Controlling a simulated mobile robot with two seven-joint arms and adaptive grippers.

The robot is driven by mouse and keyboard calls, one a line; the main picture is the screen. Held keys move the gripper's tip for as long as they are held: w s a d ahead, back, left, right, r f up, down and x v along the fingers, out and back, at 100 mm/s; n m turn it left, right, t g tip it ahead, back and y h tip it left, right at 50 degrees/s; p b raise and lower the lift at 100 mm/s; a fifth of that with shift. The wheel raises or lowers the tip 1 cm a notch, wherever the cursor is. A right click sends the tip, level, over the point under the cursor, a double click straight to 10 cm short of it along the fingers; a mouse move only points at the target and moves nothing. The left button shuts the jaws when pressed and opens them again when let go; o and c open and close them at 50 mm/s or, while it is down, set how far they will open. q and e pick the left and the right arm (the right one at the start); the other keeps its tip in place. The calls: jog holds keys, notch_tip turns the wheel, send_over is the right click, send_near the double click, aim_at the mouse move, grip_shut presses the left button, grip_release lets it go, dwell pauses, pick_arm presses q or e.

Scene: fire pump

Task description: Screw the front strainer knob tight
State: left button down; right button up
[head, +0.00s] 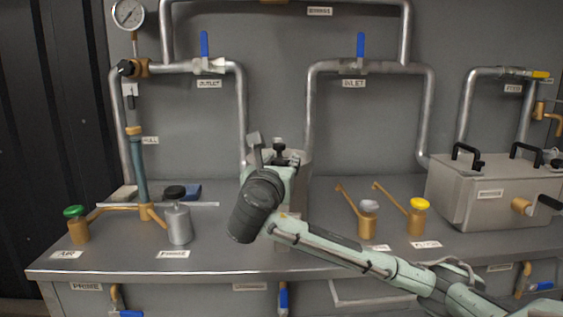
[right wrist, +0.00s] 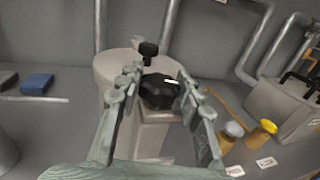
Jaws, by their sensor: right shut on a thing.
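The strainer (right wrist: 110,68) is a pale grey housing on the bench with two black knobs on top. The front strainer knob (right wrist: 160,92) is the larger, lobed one, and it sits between the fingers of my right gripper (right wrist: 160,88). The gripper is shut on this knob, one finger on each side. The rear knob (right wrist: 148,49) stands free beyond it. In the head view my right gripper (head: 272,152) is over the strainer (head: 305,165) and my arm hides most of the housing. How far the knob is screwed down cannot be told. My left gripper is not in view.
Yellow-topped (head: 417,216) and grey-topped (head: 367,218) brass valves stand right of the arm. A steel box (head: 475,205) is farther right. A grey canister (head: 179,226) and a green-capped valve (head: 77,228) stand at left. Pipes with blue handles run along the back wall.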

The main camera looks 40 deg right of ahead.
jog(key=m+g+h, duration=0.3)
jog(key=g, duration=0.2)
jog(key=shift+w+a+m, duration=0.1)
jog(key=shift+m, duration=0.3)
jog(key=m+g+h, duration=0.2)
jog(key=m+g, duration=0.1)
jog(key=g, duration=0.2)
jog(key=shift+m, duration=0.3)
jog(key=m+g, duration=0.2)
jog(key=g, duration=0.1)
jog(key=m+g, duration=0.2)
jog(key=g, duration=0.2)
jog(key=shift+m, duration=0.3)
jog(key=shift+r+m+g+y, duration=0.15)
jog(key=shift+m+g+y, duration=0.5)
jog(key=shift+g, duration=0.65)
jog(key=shift+m, duration=0.25)
jog(key=o, duration=1.2)
jog(key=shift+g, duration=0.3)
jog(key=shift+v, duration=3.65)
